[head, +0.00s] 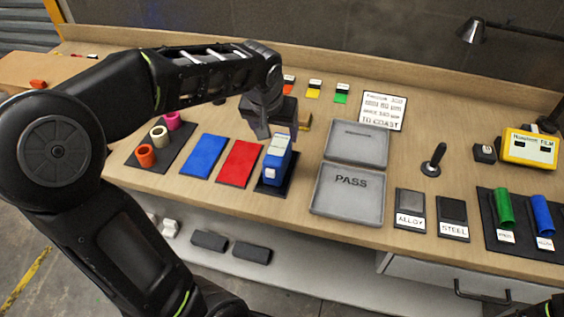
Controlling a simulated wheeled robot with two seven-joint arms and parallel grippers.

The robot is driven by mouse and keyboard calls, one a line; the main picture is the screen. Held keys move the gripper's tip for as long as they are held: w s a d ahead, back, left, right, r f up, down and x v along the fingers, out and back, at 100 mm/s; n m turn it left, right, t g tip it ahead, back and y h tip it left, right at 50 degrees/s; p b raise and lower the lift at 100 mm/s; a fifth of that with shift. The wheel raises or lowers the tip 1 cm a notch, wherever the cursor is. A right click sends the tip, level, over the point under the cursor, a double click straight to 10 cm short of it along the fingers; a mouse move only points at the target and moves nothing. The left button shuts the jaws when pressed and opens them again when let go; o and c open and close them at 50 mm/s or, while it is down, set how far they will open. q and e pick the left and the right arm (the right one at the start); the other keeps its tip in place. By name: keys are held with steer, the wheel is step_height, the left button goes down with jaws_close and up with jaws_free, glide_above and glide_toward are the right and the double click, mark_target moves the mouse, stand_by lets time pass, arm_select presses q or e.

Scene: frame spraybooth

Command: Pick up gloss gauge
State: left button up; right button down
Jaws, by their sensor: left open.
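A blue and white box-shaped device (277,160), which looks like the gloss gauge, stands upright on a small black pad (268,188) near the bench's front edge. My left gripper (277,130) points down just above and behind it, with its fingers apart and nothing seen between them. Whether a finger touches the device cannot be told. My right gripper does not show.
Blue (204,156) and red (240,163) cloths lie left of the device. Grey trays (348,195), one marked PASS, stand to its right. A yellow film gauge (530,149) stands at the far right. Tape rolls (147,156) sit at the left.

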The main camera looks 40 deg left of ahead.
mark_target(278, 148)
arm_select(q)
steer(key=f+b, duration=0.2)
steer(key=f, duration=0.2)
steer(key=shift+w+b, duration=0.2)
steer(key=shift+b, duration=0.2)
steer(key=shift+r, duration=0.1)
steer(key=shift+x, duration=1.35)
